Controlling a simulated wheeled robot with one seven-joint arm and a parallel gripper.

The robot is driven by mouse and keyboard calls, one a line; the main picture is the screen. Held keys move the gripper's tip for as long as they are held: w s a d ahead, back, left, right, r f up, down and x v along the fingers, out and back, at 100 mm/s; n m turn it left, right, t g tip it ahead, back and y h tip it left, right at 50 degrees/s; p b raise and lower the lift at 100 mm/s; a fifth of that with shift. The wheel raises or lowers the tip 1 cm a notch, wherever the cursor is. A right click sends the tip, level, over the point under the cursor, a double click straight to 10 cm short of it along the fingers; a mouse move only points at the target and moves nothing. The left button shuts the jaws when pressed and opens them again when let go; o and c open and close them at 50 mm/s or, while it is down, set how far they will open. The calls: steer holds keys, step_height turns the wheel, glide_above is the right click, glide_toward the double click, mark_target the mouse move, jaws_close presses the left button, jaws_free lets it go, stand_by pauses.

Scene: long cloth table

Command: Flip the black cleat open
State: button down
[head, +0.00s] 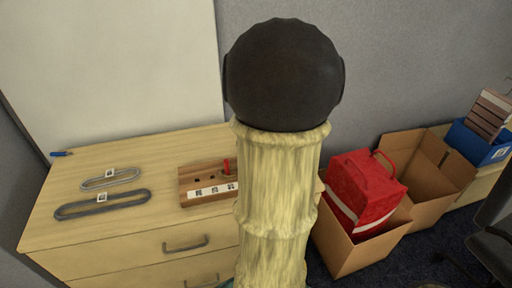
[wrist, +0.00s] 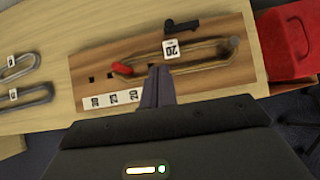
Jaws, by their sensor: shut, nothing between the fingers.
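The black cleat (wrist: 182,26) is a small dark lever on the wooden board (wrist: 215,27) in the wrist view, just behind a loop tagged 20 (wrist: 195,65). It looks folded flat, though its exact angle is hard to tell. The loop runs around a red peg (wrist: 121,68) and a grey post (wrist: 233,43). My gripper (wrist: 158,72) is shut and empty, its tips near the loop, on the near side from the cleat and apart from it in the picture. In the head view my arm hides the gripper, cleat and the board's right part.
Two spare loops, one light (head: 110,178) and one dark (head: 102,204), lie on the wooden cabinet top (head: 150,150), left of the board. A red bag (head: 362,188) in a cardboard box (head: 345,248) stands at the right. A blue item (head: 61,153) lies at the back left.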

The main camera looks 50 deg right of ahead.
steer(key=a+r, duration=0.1)
steer(key=s+a+r+p, duration=0.1)
steer(key=r, duration=0.1)
steer(key=shift+a, duration=0.15)
steer(key=shift+w, duration=0.1)
stand_by(0.4)
steer(key=w+a+f+n+g+y, duration=0.1)
steer(key=w+a+n+y, duration=0.1)
steer(key=a+n, duration=0.7)
steer(key=w+a+f+n+y, duration=0.1)
steer(key=a+n+y, duration=0.1)
steer(key=a+n, duration=0.7)
steer(key=s+a+f+n+g, duration=0.15)
steer(key=a+n, duration=0.35)
steer(key=n, duration=0.7)
steer(key=s+a+f+n+g, duration=0.1)
steer(key=s+a+n+g, duration=0.2)
steer(key=n, duration=1)
step_height(320, 180, up, 14)
steer(key=a+t+p, duration=0.1)
steer(key=p, duration=1.3)
steer(key=shift+w+f+m, duration=0.15)
steer(key=shift+w+m, duration=0.05)
steer(key=shift+m, duration=0.1)
